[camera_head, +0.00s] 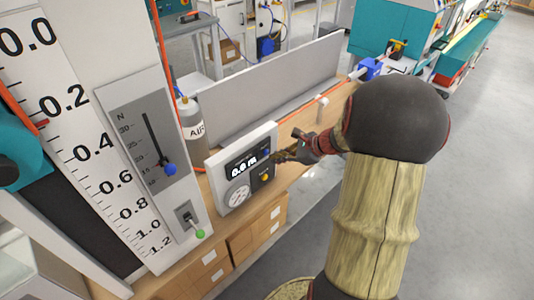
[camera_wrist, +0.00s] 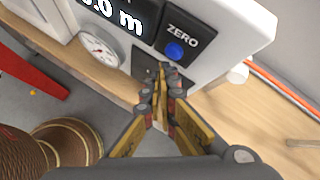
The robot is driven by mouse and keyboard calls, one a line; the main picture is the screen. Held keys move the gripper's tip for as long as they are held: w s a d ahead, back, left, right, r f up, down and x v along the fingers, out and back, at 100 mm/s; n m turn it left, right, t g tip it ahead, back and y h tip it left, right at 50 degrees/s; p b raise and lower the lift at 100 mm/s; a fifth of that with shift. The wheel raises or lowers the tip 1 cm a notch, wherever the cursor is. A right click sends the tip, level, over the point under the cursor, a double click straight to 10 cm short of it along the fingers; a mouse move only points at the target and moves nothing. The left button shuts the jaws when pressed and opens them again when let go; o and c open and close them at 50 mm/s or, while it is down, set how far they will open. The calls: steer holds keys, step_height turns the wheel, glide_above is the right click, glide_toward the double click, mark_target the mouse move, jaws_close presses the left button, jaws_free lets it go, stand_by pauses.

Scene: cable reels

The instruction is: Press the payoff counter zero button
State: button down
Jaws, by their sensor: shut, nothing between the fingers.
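The payoff counter (camera_head: 226,164) is a pale box on the wooden bench, with a dark display reading 0.0 m. Its blue zero button (camera_head: 267,152) is on the right of the face. In the wrist view the blue button (camera_wrist: 174,51) sits under the word ZERO and is in plain sight. My gripper (camera_head: 279,157) is shut and empty, in front of the right side of the counter face. In the wrist view my gripper's fingertips (camera_wrist: 165,70) appear just below the button. I cannot tell whether they touch the panel.
A yellow button (camera_head: 265,177) and a round dial (camera_head: 238,196) are lower on the face; the dial (camera_wrist: 100,48) also shows in the wrist view. A scale panel (camera_head: 110,150) stands left. An orange cable (camera_head: 310,101) runs behind on the bench. Open floor lies right.

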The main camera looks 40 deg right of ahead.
steer(key=s, duration=0.5)
steer(key=shift+d, duration=0.2)
stand_by(1.1)
